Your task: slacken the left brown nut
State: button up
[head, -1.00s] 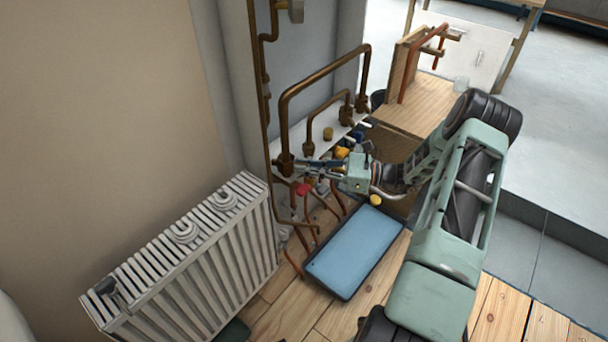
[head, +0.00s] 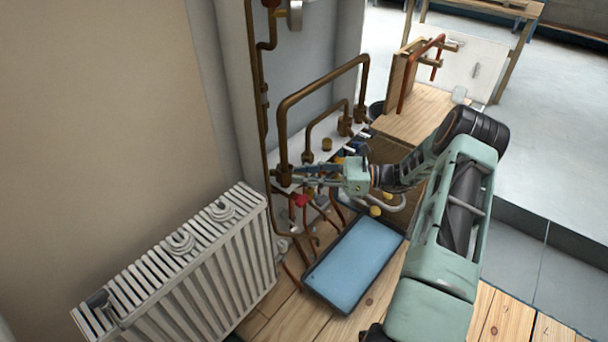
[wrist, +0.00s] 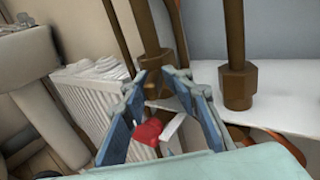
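The left brown nut (head: 284,175) sits at the foot of the tall brown pipe on the white ledge. In the wrist view this nut (wrist: 155,84) shows between and just beyond my fingertips. My gripper (head: 296,174) reaches in from the right, its blue fingers level with the nut. In the wrist view my gripper (wrist: 160,75) has its fingers apart, one tip on each side of the nut. I cannot tell whether either tip touches it. A second brown nut (wrist: 238,88) stands to the right, clear of the fingers.
A red valve handle (wrist: 150,130) lies below the fingers. A white radiator (head: 185,265) stands at the left. A blue tray (head: 352,262) lies on the wooden floor. A thin brown pipe (head: 262,110) runs up the wall close by. A wooden stand (head: 420,108) is behind my arm.

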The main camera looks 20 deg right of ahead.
jog(key=shift+a+r, duration=0.15)
jog(key=shift+a, duration=0.05)
jog(key=v, duration=1.2)
